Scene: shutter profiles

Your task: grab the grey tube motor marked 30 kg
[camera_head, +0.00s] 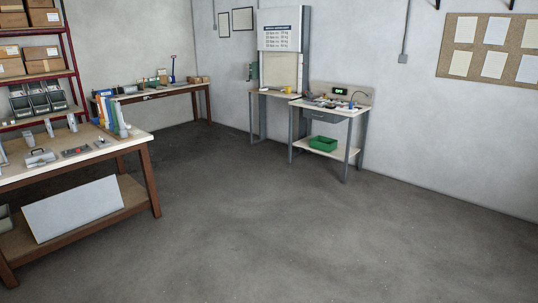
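I cannot make out a tube motor marked 30 kg; no such marking is readable at this size. Several small grey objects, among them an upright grey piece (72,122) and a grey item with a handle (40,157), lie on the near workbench (130,137) at the left. More small items, too small to identify, lie on the far workbench (180,89) along the back wall. Neither of my grippers is in view.
A shelf rack with cardboard boxes (42,52) stands behind the near bench. A white panel (73,208) leans on its lower shelf. A small desk (342,109) with a green crate (323,144) stands by the back wall. The grey floor (300,230) is clear.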

